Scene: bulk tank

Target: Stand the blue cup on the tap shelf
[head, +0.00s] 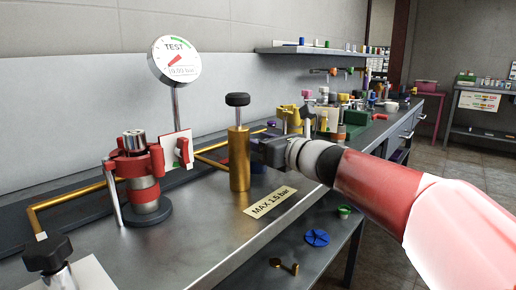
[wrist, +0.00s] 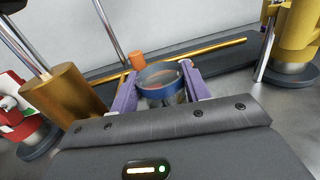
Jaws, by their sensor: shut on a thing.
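My gripper (wrist: 158,83) is shut on the blue cup (wrist: 158,73). The purple fingers press on either side of it, and its round open rim shows in the wrist view. In the head view my gripper (head: 262,152) is over the metal bench, just right of and behind a brass cylinder with a black knob (head: 238,158). That cylinder hides most of the fingers and the cup; only a dark blue patch shows there. I cannot tell for sure which surface is the tap shelf.
A brass pipe (head: 90,190) runs along the back of the bench. A red and grey valve unit (head: 140,180) and a round TEST gauge (head: 174,60) stand at left. A small orange piece (wrist: 137,60) is beyond the cup. Coloured fittings crowd the bench at right.

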